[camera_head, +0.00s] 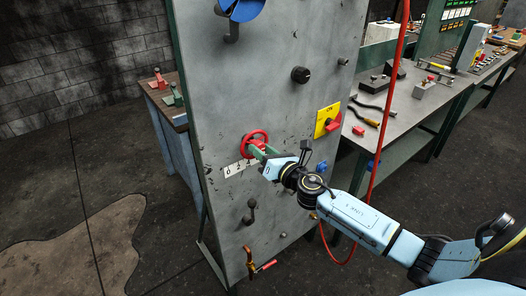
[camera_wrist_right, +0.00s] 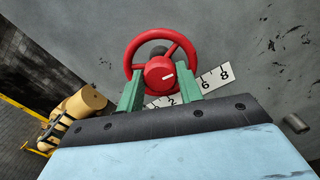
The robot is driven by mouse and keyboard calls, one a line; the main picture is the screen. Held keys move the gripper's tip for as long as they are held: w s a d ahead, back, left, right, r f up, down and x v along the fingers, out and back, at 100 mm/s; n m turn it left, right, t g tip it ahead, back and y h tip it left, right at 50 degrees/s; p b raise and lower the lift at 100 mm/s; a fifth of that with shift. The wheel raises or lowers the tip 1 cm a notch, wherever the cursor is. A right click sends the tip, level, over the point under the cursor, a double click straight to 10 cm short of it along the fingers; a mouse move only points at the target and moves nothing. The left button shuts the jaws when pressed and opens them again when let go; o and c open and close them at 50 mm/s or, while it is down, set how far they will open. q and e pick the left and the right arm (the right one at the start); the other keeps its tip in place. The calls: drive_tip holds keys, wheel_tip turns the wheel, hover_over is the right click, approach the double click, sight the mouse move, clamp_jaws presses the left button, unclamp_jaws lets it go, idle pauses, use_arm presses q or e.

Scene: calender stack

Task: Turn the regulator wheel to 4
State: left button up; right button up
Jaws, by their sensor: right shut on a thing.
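The red regulator wheel (camera_head: 255,136) is on the grey upright panel (camera_head: 265,95). My right gripper (camera_head: 259,149) is at the wheel. In the right wrist view its two green fingers (camera_wrist_right: 160,84) lie on either side of the wheel's red hub (camera_wrist_right: 160,73), shut on the wheel. My left gripper is out of view.
A yellow plate with a red switch (camera_head: 332,128), a black knob (camera_head: 300,75) and a dark lever (camera_head: 250,212) are on the panel around the wheel. A red cable (camera_head: 387,110) hangs to the right, by a workbench (camera_head: 400,125).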

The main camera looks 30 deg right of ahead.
drive_tip(key=shift+n, duration=0.6)
drive_tip(key=shift+f, duration=0.1)
drive_tip(key=o, duration=1)
drive_tip(key=shift+s, duration=0.15)
drive_tip(key=s+d+b, duration=0.1)
drive_tip(key=s+b, duration=0.1)
drive_tip(key=s, duration=1.1)
